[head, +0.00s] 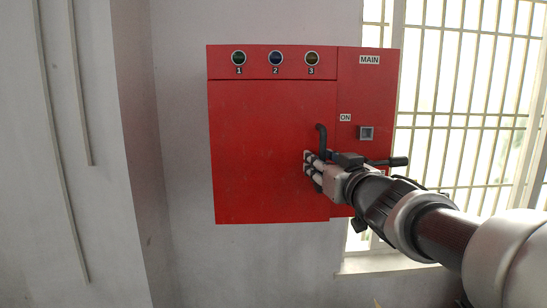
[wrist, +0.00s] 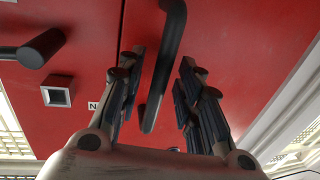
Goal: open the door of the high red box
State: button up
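The high red box (head: 272,140) hangs on the grey wall, and its large left door looks shut. The door's red face also fills much of the wrist view (wrist: 235,40). A dark bent door handle (head: 321,134) stands near the door's right edge, its lower part hidden by my gripper (head: 308,170). In the wrist view the handle (wrist: 168,50) runs down between the two fingers of my gripper (wrist: 160,60). The fingers are apart, with a visible gap on each side of the handle.
Three round buttons sit on the strip above the door. A barred window (head: 465,110) is at the right. Free wall lies to the left.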

jog(key=shift+w, duration=0.2)
jog(key=shift+s, duration=0.1)
jog(key=shift+c, duration=0.3)
jog(key=shift+c, duration=0.7)
grip_shut()
